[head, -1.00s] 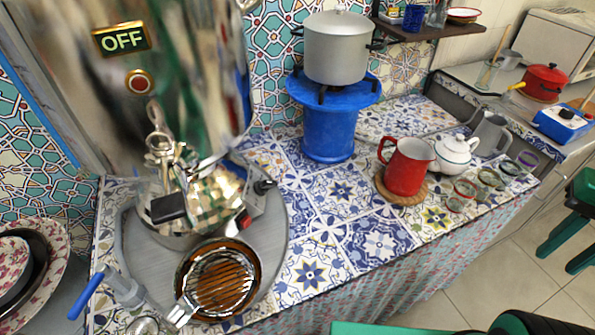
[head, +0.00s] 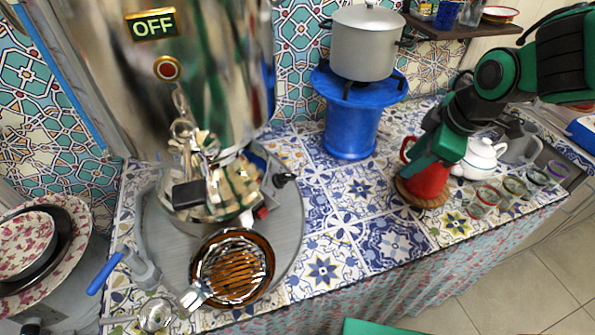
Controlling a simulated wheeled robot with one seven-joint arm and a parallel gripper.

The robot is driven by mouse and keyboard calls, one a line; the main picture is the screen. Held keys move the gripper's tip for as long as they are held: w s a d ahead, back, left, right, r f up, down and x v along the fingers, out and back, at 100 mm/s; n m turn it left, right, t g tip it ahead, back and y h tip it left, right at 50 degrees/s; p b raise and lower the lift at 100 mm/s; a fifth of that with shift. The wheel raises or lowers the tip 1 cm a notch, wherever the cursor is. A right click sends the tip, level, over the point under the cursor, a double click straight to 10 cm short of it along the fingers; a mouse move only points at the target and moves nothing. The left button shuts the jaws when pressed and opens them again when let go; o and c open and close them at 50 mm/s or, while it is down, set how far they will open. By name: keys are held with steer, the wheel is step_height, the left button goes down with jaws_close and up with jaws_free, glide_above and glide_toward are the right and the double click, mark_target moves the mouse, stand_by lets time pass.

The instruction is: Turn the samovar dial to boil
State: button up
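My gripper (head: 415,172) is at the right, pointing down and left, in front of the red pitcher and well apart from the samovar. I cannot tell whether its fingers are open or touch the pitcher.
The red pitcher (head: 431,184) stands on a round mat, beside a white teapot (head: 480,157) and several glasses (head: 485,198). A grey pot (head: 364,45) sits on a blue stove (head: 350,125) between samovar and gripper. The tiled counter (head: 385,240) is clear in front.

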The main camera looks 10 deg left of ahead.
mark_target(290, 176)
steer(key=s+a+n+g+y, duration=0.15)
steer(key=a+n, duration=0.35)
steer(key=a, duration=0.5)
steer(key=s+a+n+t+y, duration=0.15)
steer(key=a+n, duration=0.25)
steer(key=a, duration=0.7)
steer(key=shift+g+y, duration=0.4)
steer(key=shift+g, duration=0.1)
steer(key=x, duration=1)
steer(key=shift+s+f, duration=0.25)
steer(key=shift+f, duration=0.25)
steer(key=shift+c, duration=0.5)
